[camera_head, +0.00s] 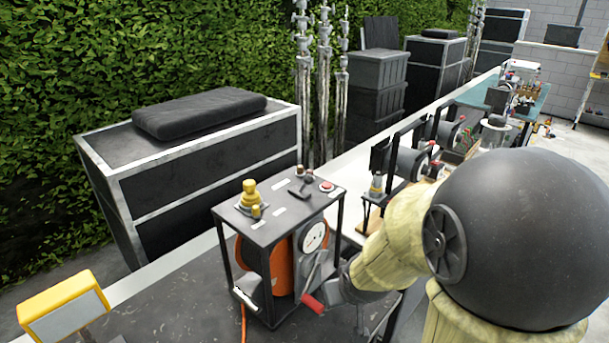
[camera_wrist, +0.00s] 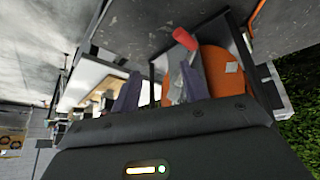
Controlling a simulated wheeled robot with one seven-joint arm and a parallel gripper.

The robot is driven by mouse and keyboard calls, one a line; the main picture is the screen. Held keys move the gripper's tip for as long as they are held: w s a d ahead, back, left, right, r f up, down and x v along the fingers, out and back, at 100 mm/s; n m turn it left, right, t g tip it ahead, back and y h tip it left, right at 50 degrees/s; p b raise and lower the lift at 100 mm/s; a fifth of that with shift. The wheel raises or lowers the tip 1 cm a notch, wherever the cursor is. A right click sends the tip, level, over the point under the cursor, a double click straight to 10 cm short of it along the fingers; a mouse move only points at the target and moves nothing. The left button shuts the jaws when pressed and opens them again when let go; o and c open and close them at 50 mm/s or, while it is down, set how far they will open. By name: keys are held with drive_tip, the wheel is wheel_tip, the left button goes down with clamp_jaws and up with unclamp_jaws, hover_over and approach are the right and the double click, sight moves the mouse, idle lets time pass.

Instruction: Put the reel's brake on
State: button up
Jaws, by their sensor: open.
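The reel is an orange drum (camera_head: 283,265) inside a black frame with a flat top. A grey lever with a red grip (camera_head: 312,303) hangs on the frame's near right side, below a round white dial (camera_head: 314,237). I take this lever for the brake. My gripper (camera_head: 338,290) is beside the red grip, its fingers partly hidden by the wrist. In the wrist view my gripper (camera_wrist: 160,82) is open, with nothing clearly between its fingers. The red grip (camera_wrist: 185,39) shows just beyond the right finger, and the orange drum (camera_wrist: 216,72) is behind it; contact cannot be told.
The frame's top (camera_head: 272,212) carries a yellow knob (camera_head: 250,192), a red button (camera_head: 327,186) and small fittings. A yellow-framed lamp (camera_head: 65,308) stands front left. A black case (camera_head: 195,160) stands behind. More equipment lines the bench to the right.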

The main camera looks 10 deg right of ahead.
drive_tip(key=w+d+r+n+t+y+p, duration=0.1)
drive_tip(key=w+d+r+n+t, duration=0.15)
drive_tip(key=w+r+t, duration=0.45)
drive_tip(key=n+t+y+p, duration=0.2)
drive_tip(key=t+y, duration=0.2)
drive_tip(key=y, duration=0.2)
approach(312, 181)
drive_tip(key=v, duration=0.4)
drive_tip(key=shift+s, duration=0.2)
drive_tip(key=shift+w+r, duration=0.1)
drive_tip(key=p+x, duration=1.2)
drive_tip(key=x, duration=0.4)
drive_tip(key=shift+w+a+f, duration=0.2)
drive_tip(key=shift+w+a, duration=0.05)
drive_tip(key=shift+w, duration=0.35)
